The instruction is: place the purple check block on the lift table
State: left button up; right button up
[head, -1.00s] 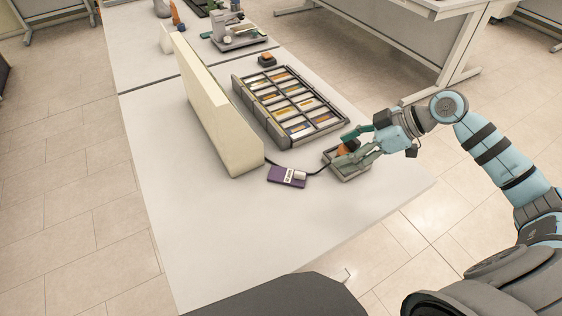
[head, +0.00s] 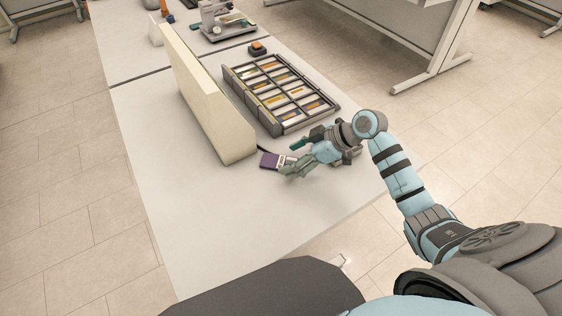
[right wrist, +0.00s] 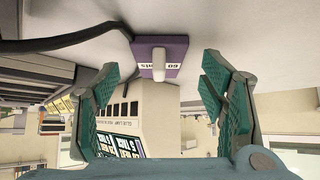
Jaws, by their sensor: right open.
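The purple block (head: 270,160) lies on the white table, just right of the near end of the cream wall-like housing. I cannot identify the lift table for certain. My left gripper is out of view.
The cream housing (head: 208,100) stands left of the block. A dark compartment tray (head: 283,125) of sample pieces lies behind. A dark cable (right wrist: 70,40) runs beside the block. A grey stand (head: 222,32) and an orange-topped block (head: 257,48) are farther back. The table's near left is clear.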

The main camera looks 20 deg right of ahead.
grip_shut()
